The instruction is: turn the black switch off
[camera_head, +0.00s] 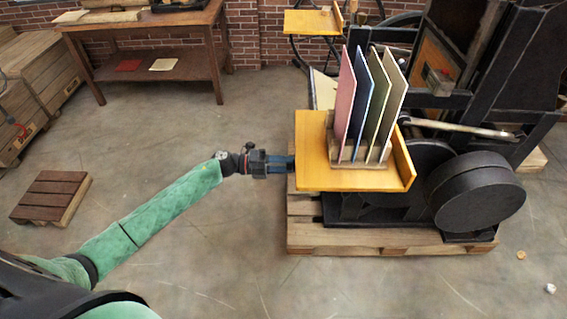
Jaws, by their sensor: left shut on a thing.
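My left gripper (283,164) reaches in from the left to the left edge of the yellow wooden board (312,178) on the black hand press (440,160). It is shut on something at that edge. Its fingertips meet or pass the board's edge, so what lies between them is too small or hidden to make out. I cannot pick out the black switch or see its position; it may be hidden at the gripper. My right gripper is not in view.
A rack with several coloured panels (358,105) stands on the yellow board. The press rests on a wooden pallet (350,238). A slatted wooden piece (52,198) lies on the floor at left. A brown table (150,35) stands behind. The floor around my left arm is clear.

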